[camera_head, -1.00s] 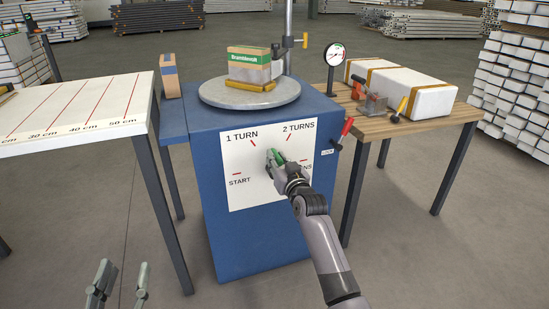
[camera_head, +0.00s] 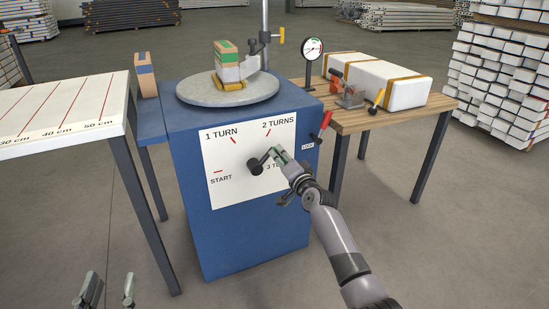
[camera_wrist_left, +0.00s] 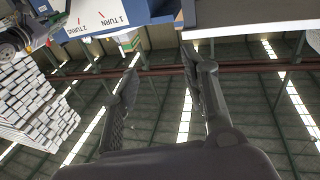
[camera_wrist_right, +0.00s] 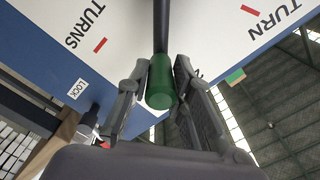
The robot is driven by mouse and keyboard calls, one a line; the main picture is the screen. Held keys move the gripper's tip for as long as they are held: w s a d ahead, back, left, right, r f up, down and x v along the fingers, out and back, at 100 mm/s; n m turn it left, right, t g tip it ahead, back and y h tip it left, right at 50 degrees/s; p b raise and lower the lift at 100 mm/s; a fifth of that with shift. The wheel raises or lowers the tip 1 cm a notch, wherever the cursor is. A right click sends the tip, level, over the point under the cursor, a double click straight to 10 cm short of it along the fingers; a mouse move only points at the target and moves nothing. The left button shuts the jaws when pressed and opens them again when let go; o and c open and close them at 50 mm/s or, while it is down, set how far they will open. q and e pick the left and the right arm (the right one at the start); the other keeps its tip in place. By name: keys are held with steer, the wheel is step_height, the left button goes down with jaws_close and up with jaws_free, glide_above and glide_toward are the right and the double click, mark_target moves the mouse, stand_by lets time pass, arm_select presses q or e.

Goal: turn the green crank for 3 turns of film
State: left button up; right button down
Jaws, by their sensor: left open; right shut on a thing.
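The green crank handle (camera_head: 281,154) sits on a dark crank arm that runs from the hub (camera_head: 256,167) on the white dial panel (camera_head: 228,188). The stacked load (camera_head: 227,66) stands on the round turntable (camera_head: 195,90) above the blue cabinet. My left gripper (camera_head: 107,290) is open and empty at the lower left, away from the machine.
A red-handled lever (camera_head: 325,121) beside the LOCK label is right of the dial. A wooden table (camera_head: 425,107) with a white wrapped block (camera_head: 385,82) and a gauge (camera_head: 313,47) stand at right. A white measuring table (camera_head: 60,115) is at left.

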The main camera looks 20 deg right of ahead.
arm_select(q)
step_height(320, 180, up, 8)
steer(key=s+t+h+b, duration=0.1)
steer(key=s+t, duration=0.1)
steer(key=t, duration=0.2)
steer(key=shift+d+f+t+h, duration=0.2)
steer(key=shift+d+t+h, duration=0.1)
steer(key=shift+t, duration=0.1)
arm_select(e)
steer(key=shift+d+f+m, duration=0.9)
steer(key=shift+d+m, duration=0.1)
steer(key=shift+m, duration=0.5)
arm_select(q)
steer(key=shift+s, duration=0.1)
arm_select(e)
steer(key=c, duration=1.4)
jaws_free()
steer(key=shift+a, duration=0.1)
steer(key=shift+f, duration=0.1)
steer(key=s, duration=1.2)
